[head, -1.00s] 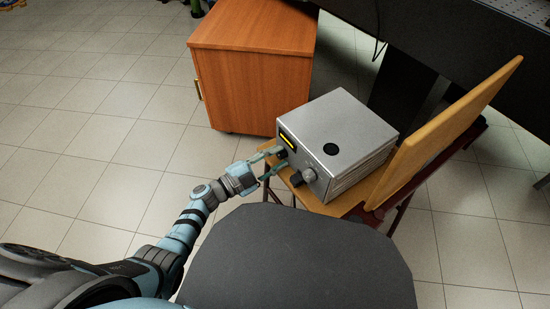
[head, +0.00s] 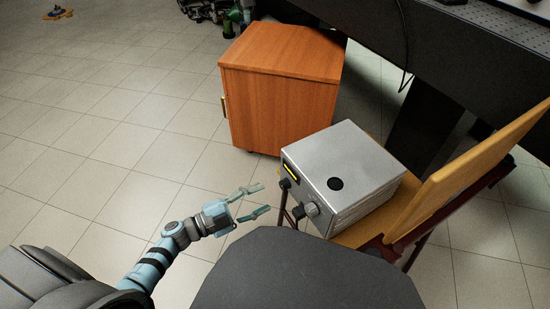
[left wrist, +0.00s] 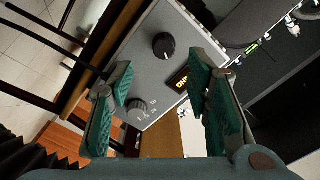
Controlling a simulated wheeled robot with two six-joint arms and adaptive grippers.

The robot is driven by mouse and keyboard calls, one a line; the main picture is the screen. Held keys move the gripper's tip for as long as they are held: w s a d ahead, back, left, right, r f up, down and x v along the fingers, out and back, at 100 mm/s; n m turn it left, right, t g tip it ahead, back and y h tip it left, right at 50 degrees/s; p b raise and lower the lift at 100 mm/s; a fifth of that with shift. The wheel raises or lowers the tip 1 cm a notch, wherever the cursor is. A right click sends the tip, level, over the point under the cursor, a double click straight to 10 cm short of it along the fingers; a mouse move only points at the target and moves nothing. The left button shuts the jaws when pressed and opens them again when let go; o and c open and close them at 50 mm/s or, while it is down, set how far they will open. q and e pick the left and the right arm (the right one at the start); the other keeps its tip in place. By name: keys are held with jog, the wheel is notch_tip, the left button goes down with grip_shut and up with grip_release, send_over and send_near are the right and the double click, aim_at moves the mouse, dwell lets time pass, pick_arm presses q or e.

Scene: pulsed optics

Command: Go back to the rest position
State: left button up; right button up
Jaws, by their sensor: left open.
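My left gripper (head: 256,202) is open and empty in the head view, to the left of a grey metal box (head: 345,172) and apart from it. The box has a lit yellow display (head: 291,167), knobs on its front (head: 311,209) and a dark round spot on top. It sits on a wooden chair (head: 368,232). In the left wrist view the open green fingers (left wrist: 165,112) frame the box's front panel (left wrist: 160,68), with a black knob (left wrist: 164,45), a grey knob (left wrist: 138,108) and the display (left wrist: 181,83). My right gripper is not in view.
An orange wooden cabinet (head: 280,100) stands behind the box. The chair's tilted wooden back (head: 475,175) is on the right. A dark bench (head: 440,60) fills the back right.

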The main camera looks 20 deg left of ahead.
pick_arm(q)
jog(key=w+a+f+n+t+y, duration=0.25)
jog(key=w+a+n+y, duration=0.35)
jog(key=a+y, duration=0.4)
jog(key=s+a+f+n+g+y, duration=0.3)
jog(key=s+f+n+g+y, duration=0.2)
jog(key=s+f+n+g, duration=0.4)
jog(key=s+d+f+n+g+h, duration=0.15)
jog(key=s+d+f, duration=0.3)
jog(key=s, duration=0.45)
jog(key=s+d+f+n+g+h, duration=0.1)
jog(key=s+d+f+g+h, duration=0.15)
jog(key=s+d, duration=0.45)
jog(key=s+a+r+g+p, duration=0.1)
jog(key=s+r+p, duration=0.5)
jog(key=p, duration=0.8)
jog(key=s+a+r+g+y+p, duration=0.1)
jog(key=s+a+r+p, duration=0.2)
jog(key=s+r+p, duration=0.4)
jog(key=s+p, duration=0.5)
jog(key=p, duration=0.3)
jog(key=shift+a+r, duration=0.15)
jog(key=shift+a, duration=0.1)
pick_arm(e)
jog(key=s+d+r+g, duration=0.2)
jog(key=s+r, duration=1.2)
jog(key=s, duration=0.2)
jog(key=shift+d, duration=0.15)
